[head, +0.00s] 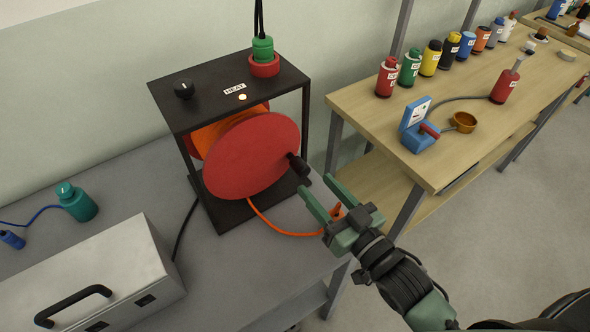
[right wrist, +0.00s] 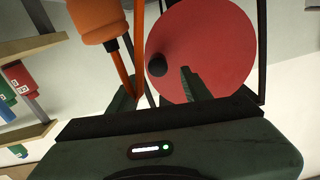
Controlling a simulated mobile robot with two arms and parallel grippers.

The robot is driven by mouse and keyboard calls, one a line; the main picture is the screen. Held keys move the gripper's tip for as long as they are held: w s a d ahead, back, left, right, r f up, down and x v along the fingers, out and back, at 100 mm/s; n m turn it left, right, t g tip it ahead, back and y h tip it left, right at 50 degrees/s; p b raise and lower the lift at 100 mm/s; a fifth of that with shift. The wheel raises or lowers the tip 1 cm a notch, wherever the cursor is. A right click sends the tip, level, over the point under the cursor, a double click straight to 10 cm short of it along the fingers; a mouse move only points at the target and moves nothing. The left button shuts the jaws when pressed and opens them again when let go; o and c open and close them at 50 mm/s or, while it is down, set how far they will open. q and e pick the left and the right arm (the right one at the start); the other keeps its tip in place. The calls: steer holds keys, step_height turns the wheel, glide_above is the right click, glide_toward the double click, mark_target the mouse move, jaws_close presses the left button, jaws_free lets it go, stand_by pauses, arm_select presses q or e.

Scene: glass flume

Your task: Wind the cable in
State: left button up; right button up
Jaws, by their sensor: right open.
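The cable reel has a red disc (head: 250,158) with a black crank handle (head: 299,166), held in a black frame (head: 228,80). The orange cable (head: 262,222) runs from the reel's foot across the grey bench to an orange plug (head: 337,211), partly behind my right gripper (head: 318,187). This gripper is open and empty, its fingertips a little short of the handle, to its lower right. In the right wrist view, the handle's round end (right wrist: 157,66) shows between the fingers, before the red disc (right wrist: 205,45). The orange plug (right wrist: 92,22) hangs at upper left. My left gripper is out of view.
A metal case (head: 100,270) stands on the grey bench (head: 300,255) at lower left, with a teal bottle (head: 78,203) behind it. A wooden table (head: 470,110) at right holds several bottles and a blue device (head: 420,135). A red and green plug (head: 263,58) sits atop the frame.

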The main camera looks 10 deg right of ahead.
mark_target(306, 174)
steer(key=x, duration=0.3)
steer(key=p+x, duration=0.1)
steer(key=x, duration=0.3)
steer(key=shift+w+a+f, duration=0.1)
steer(key=shift+w+f, duration=0.15)
steer(key=shift+w, duration=0.05)
jaws_close()
stand_by(1.2)
